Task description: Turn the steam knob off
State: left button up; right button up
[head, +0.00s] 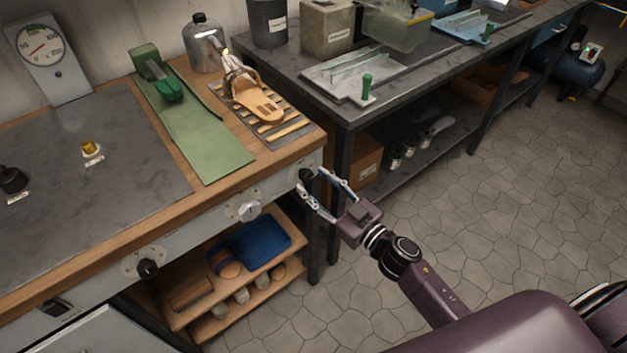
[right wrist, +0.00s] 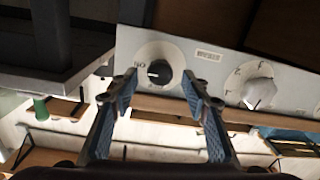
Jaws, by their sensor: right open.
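A round black knob (head: 306,175) sits at the right end of the bench's grey front panel. In the right wrist view the black knob (right wrist: 159,73) is on a round pale plate with a white pointer mark and upside-down lettering that looks like "ON". I take it for the steam knob, but its name label is too small to read. My right gripper (head: 312,182) is open and faces the knob. In the right wrist view its fingers (right wrist: 160,82) appear on either side of the knob; I cannot tell whether they touch it. My left gripper is not in view.
A white knob (head: 248,211) and another black knob (head: 148,268) are on the same panel. A shelf (head: 286,271) holds a blue cushion below. A dark metal table (head: 345,110) stands close beyond the bench's right end. The tiled floor at right is free.

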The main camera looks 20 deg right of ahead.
jog(key=shift+w+a, duration=0.2)
jog(key=shift+w, duration=0.4)
jog(key=c, duration=1.2)
jog(key=shift+o, duration=0.2)
